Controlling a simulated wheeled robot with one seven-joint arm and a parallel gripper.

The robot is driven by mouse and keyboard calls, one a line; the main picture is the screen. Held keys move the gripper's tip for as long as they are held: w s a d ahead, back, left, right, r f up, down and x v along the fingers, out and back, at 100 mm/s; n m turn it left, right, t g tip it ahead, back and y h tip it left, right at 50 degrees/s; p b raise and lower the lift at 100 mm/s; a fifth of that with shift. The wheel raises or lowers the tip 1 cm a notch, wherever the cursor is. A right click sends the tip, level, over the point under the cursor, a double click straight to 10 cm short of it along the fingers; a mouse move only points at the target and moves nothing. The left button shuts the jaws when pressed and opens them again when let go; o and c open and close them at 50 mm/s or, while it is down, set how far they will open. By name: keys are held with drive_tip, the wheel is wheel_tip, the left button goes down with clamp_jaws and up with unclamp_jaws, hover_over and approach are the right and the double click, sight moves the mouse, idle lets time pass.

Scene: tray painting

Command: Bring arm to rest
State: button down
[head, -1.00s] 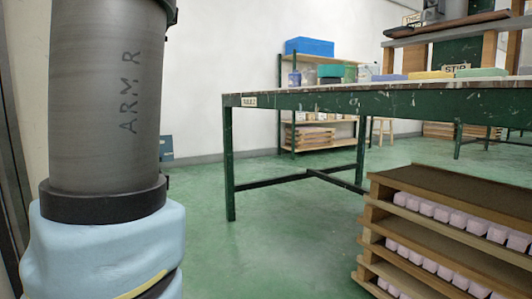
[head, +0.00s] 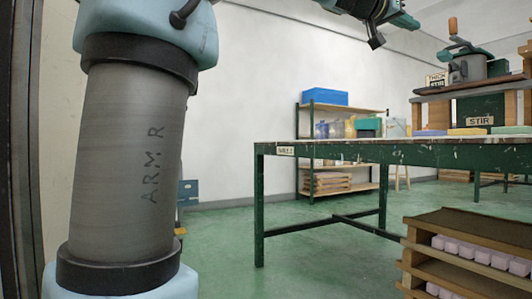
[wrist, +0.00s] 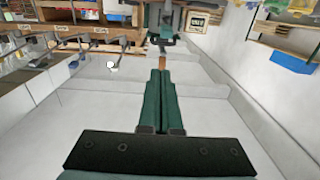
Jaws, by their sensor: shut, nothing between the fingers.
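My arm fills the left of the head view as a grey link marked "ARM R" between dark collars and pale blue joints. The far end of my arm shows at the top of the head view, raised above the level of the table, and is partly cut off by the frame. In the wrist view my gripper (wrist: 162,73) has its two green fingers together with nothing between them. The fingers point away from the dark wrist plate, and a pale wall or surface lies behind them.
A green-legged table (head: 330,152) stands right of my arm with open floor below. A wooden rack of pale pink blocks (head: 470,248) is at the lower right. A shelf with a blue box (head: 325,97) stands at the back wall. A "STIR" sign (head: 479,121) is at the right.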

drive_tip(key=w+a+f+n+y+p, duration=0.25)
drive_tip(key=w+a+f, duration=0.2)
drive_tip(key=f, duration=0.35)
drive_tip(key=w+a+f+n+y+p, duration=0.25)
drive_tip(key=w+a+f+y, duration=0.2)
drive_tip(key=f, duration=0.35)
drive_tip(key=a+f+n+g+y+p, duration=0.25)
drive_tip(key=a+f+p, duration=0.25)
drive_tip(key=a+f, duration=0.75)
drive_tip(key=s+a+f+n+g+y+p, duration=0.5)
drive_tip(key=s+a+f+p, duration=0.4)
drive_tip(key=s+a+f, duration=0.9)
wheel_tip(320, 180, up, 38)
drive_tip(key=m+p, duration=0.1)
drive_tip(key=p, duration=3.5)
drive_tip(key=shift+w+a+y, duration=0.15)
drive_tip(key=shift+a+y, duration=0.15)
drive_tip(key=shift+y, duration=0.15)
drive_tip(key=shift+r+t, duration=0.1)
drive_tip(key=shift+t, duration=0.15)
